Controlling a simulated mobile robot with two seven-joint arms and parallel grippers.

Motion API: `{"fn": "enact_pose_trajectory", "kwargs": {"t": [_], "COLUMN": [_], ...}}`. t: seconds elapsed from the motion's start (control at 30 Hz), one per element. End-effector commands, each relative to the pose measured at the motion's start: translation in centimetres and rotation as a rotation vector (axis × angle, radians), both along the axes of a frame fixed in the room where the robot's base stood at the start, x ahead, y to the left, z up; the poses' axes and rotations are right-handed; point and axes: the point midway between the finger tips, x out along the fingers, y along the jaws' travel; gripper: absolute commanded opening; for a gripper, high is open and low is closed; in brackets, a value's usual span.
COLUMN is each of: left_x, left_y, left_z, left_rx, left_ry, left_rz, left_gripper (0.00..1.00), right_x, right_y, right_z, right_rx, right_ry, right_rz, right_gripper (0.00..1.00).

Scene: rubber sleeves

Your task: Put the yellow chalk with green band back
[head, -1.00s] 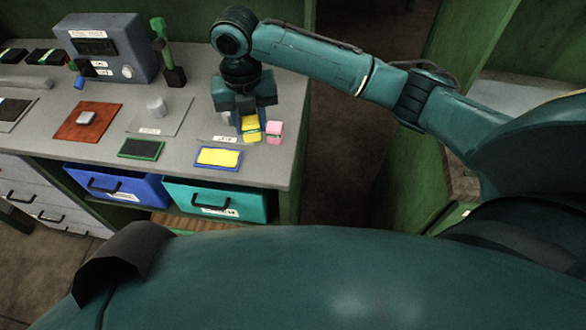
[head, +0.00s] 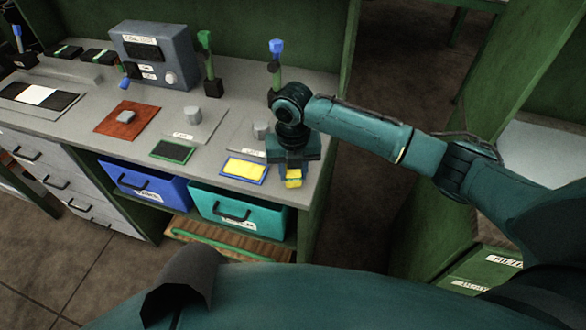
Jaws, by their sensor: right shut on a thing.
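My right gripper (head: 292,172) is pointing down over the front right corner of the grey bench. I cannot tell whether the block touches the bench top. The pink block seen earlier does not show now; the gripper covers that area. My left gripper is not in view.
A yellow pad in a blue frame (head: 244,169) lies just left of the gripper. A dark pad with a green frame (head: 171,151) lies further left. Below are a blue drawer (head: 145,188) and a teal drawer (head: 236,213). A grey cylinder (head: 261,130) stands behind.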

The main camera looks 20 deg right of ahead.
Motion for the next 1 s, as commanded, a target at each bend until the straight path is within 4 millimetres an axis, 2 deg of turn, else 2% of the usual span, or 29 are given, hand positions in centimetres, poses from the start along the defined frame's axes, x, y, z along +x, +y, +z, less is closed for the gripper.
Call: {"fn": "enact_pose_trajectory", "kwargs": {"t": [0.37,0.4,0.6,0.87,1.0], "left_x": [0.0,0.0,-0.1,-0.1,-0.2], "left_y": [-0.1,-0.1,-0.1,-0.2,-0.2], "left_z": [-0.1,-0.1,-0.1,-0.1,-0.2], "left_rx": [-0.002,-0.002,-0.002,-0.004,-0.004], "left_ry": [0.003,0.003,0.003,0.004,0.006], "left_rz": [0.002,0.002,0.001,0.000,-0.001], "left_gripper": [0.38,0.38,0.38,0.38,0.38], "right_x": [0.0,0.0,0.0,0.0,0.1], "right_y": [0.0,0.0,0.0,0.0,0.0], "right_z": [-0.5,-0.5,-0.4,-0.4,0.6], "right_rx": [0.001,0.001,0.001,0.001,0.001], "right_ry": [-0.001,-0.002,-0.001,-0.002,-0.003], "right_rz": [0.000,0.000,0.000,0.000,0.000], "right_gripper": [0.11,0.36,0.52,0.54,0.54]}}
